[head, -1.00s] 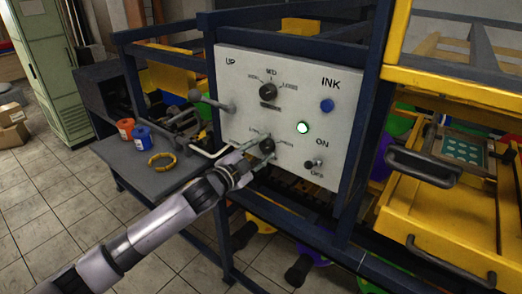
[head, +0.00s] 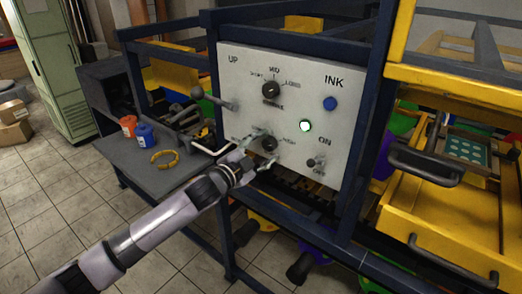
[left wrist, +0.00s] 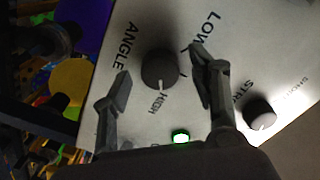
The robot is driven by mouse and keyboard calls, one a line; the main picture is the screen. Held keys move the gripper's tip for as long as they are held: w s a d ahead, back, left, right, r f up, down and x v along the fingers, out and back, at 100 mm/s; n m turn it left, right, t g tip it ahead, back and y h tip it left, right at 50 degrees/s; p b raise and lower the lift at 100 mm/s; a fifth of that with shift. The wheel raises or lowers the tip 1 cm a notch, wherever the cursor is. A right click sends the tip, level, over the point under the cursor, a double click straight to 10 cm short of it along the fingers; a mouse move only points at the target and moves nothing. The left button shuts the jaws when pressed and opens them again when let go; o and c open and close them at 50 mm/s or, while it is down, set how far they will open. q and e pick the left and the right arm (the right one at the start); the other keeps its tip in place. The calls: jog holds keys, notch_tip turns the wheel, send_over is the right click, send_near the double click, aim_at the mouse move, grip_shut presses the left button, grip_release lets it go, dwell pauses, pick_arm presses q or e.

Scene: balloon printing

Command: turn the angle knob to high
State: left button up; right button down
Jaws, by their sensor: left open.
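The angle knob (head: 269,143) is a dark round knob low on the white control panel (head: 240,70). It also shows in the left wrist view (left wrist: 160,69), between the printed words LOW and HIGH, under ANGLE. There a pale mark on its rim lies on the side toward HIGH. My left gripper (head: 262,150) is open in front of the knob. In the left wrist view its two fingers (left wrist: 162,84) stand apart on either side of the knob, with visible gaps to it. My right gripper is not in view.
Above the angle knob is another dark knob (head: 271,90). A green-lit button (head: 305,126), a blue button (head: 330,104) and an ON/OFF switch (head: 314,162) are to the right. A grey lever (head: 218,102) projects at the panel's left. Dark blue frame bars surround the panel.

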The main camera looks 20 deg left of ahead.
pick_arm(q)
jog(key=v, duration=1.2)
dwell(0.3)
jog(key=w+a+f+n+g+y+b, duration=0.15)
jog(key=a+f, duration=0.25)
jog(key=f, duration=0.6)
jog(key=a+f+n+g+y, duration=0.1)
jog(key=a+f+n+y, duration=0.2)
jog(key=f, duration=0.8)
jog(key=s+a+f+n+g+y, duration=0.15)
jog(key=s+f, duration=0.35)
jog(key=f, duration=0.7)
jog(key=s+a+f+n+g+y, duration=0.1)
jog(key=s+a+f+n+g, duration=0.3)
jog(key=f, duration=0.7)
jog(key=s+d+f+n+g+b, duration=0.1)
jog(key=s+d+f+g, duration=0.25)
jog(key=s+f, duration=1)
jog(key=s+d+f+g+b, duration=0.15)
jog(key=s+d+f, duration=0.35)
jog(key=s+f, duration=0.8)
jog(key=s+d+g, duration=0.1)
jog(key=s+d, duration=0.1)
jog(key=s, duration=0.5)
jog(key=s+d+g, duration=0.2)
jog(key=s, duration=0.6)
jog(key=shift+d+f+n+h, duration=0.25)
jog(key=shift+d+n+h, duration=0.05)
jog(key=shift+d+h, duration=0.1)
